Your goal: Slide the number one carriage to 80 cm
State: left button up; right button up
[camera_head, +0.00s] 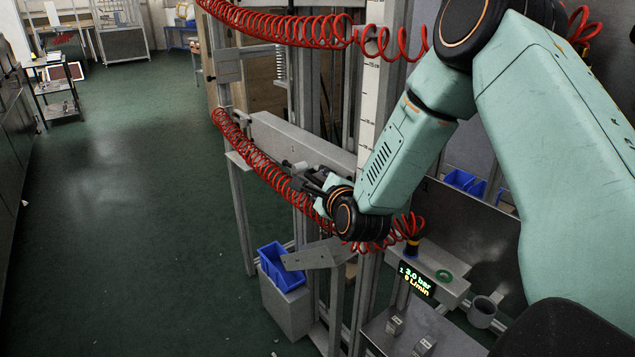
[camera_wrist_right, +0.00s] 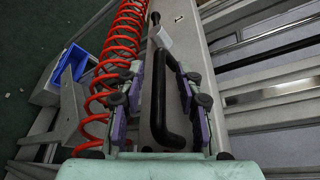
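A long grey carriage beam (camera_head: 325,150) runs across the vertical rails in the head view; a faint mark on it is too small to read there. In the right wrist view the grey beam (camera_wrist_right: 200,60) carries a small mark like a 1. A black bar handle (camera_wrist_right: 160,105) is on the beam. My right gripper (camera_head: 306,178) is at the beam's front. In the wrist view its purple-padded fingers (camera_wrist_right: 157,90) stand apart on either side of the handle, with a gap visible. A white scale strip (camera_head: 371,95) stands upright behind my arm, its figures mostly unreadable. My left gripper is not in view.
A red coiled hose (camera_head: 245,150) hangs along the beam, close beside my right gripper. A blue bin (camera_head: 280,268) stands below. A lit display (camera_head: 415,280) reads 3.0 bar. The green floor (camera_head: 130,230) at left is open.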

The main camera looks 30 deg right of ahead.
jog(key=v, duration=0.7)
jog(key=shift+s, duration=0.2)
jog(key=shift+s, duration=0.1)
